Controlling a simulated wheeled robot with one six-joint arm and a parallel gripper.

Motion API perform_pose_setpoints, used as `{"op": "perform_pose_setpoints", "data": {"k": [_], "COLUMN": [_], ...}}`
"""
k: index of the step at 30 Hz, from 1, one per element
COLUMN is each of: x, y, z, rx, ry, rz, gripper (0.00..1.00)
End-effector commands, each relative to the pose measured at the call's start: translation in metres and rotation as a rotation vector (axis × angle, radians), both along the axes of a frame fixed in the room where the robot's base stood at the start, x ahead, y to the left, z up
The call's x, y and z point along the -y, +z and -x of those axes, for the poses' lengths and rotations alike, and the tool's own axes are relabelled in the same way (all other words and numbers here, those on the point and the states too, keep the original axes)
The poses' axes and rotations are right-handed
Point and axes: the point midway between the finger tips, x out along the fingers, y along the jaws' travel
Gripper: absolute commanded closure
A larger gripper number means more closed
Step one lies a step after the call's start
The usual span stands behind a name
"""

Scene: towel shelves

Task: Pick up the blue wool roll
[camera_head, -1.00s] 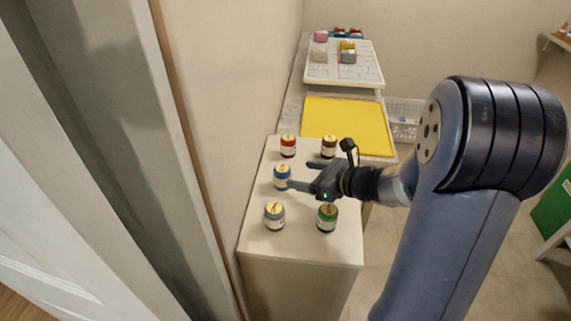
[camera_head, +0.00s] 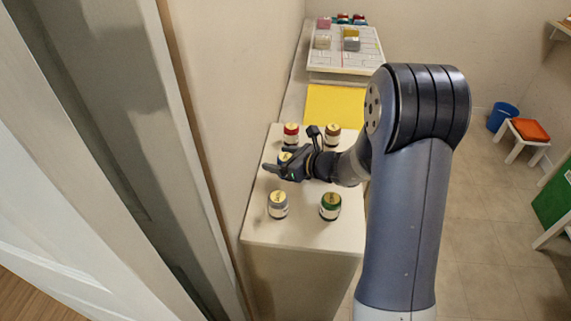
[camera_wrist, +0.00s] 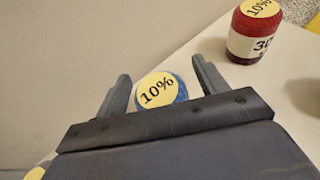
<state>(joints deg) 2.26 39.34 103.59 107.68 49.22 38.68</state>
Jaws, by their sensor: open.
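The blue wool roll (camera_head: 283,158) stands upright on the white cabinet top, partly hidden behind my gripper in the head view. In the wrist view, the blue roll (camera_wrist: 181,91) shows its yellow "10%" top between the two fingers. My gripper (camera_head: 278,164) is open and reaches in from the right. In the wrist view, my gripper (camera_wrist: 160,72) has one finger on each side of the roll. The roll's lower part is hidden by the gripper body, and I cannot tell whether the fingers touch it.
A red roll (camera_head: 291,136) and a brown roll (camera_head: 332,138) stand behind; a grey roll (camera_head: 277,207) and a green roll (camera_head: 330,208) stand in front. The cabinet top (camera_head: 303,235) is bare at the front. A wall (camera_head: 245,80) runs along the left. A yellow surface (camera_head: 335,105) lies beyond.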

Motion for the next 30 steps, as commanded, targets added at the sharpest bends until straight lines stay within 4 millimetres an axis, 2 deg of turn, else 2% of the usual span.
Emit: {"op": "perform_pose_setpoints", "data": {"k": [8,25,30], "x": [-0.0016,-0.0015,-0.0015], "y": [-0.0011,-0.0009,-0.0008], "z": [-0.0018,-0.0015,-0.0016], "rx": [0.0,0.0,0.0], "ry": [-0.001,-0.001,-0.001], "rz": [0.0,0.0,0.0], "gripper": [0.33,0.79,0.81]}}
